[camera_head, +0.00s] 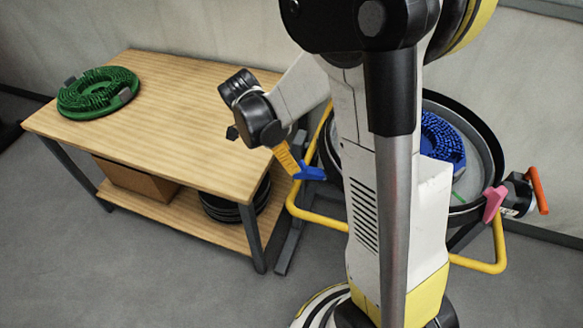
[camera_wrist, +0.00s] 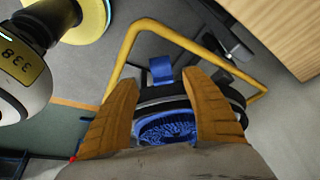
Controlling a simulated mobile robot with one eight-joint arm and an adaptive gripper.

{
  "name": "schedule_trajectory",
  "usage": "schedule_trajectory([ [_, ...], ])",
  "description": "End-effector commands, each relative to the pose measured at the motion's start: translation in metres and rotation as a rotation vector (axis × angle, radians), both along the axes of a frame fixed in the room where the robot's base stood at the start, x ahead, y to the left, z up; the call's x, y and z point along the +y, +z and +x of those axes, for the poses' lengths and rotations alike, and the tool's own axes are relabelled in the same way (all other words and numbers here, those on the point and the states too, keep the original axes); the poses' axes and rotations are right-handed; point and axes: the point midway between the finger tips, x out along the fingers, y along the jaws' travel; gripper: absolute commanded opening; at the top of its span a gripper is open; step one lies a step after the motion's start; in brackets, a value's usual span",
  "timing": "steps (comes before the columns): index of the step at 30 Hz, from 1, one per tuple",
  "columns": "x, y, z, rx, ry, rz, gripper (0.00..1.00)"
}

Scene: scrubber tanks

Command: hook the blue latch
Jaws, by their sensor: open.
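The blue latch (camera_head: 310,173) is on the left rim of the round black tank (camera_head: 486,140) in the head view. In the wrist view the blue latch (camera_wrist: 161,69) stands at the tank's edge, between and just beyond the fingertips. My gripper (camera_head: 291,166) is right at the latch in the head view, with one orange finger showing. In the wrist view my gripper (camera_wrist: 158,84) has its two ridged fingers wide apart, with nothing held. Whether a finger touches the latch, I cannot tell. My arm hides part of the tank.
A blue brush (camera_head: 441,143) lies inside the tank. A pink latch (camera_head: 494,203) and an orange handle (camera_head: 538,190) are on its right side. A yellow tube frame (camera_head: 318,219) surrounds the tank. A wooden table (camera_head: 160,120) with a green brush (camera_head: 98,92) stands at left.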

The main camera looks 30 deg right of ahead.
Motion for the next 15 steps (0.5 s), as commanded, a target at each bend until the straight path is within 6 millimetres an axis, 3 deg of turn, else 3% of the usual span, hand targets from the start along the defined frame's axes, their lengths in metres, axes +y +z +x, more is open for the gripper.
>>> schedule_trajectory([
  [1,-0.004,-0.015,0.000,0.000,-0.001,0.000,0.56],
  [6,-0.017,-0.045,-0.003,-0.001,0.000,0.001,0.56],
  [15,-0.028,-0.069,-0.005,0.000,0.002,0.001,0.56],
])
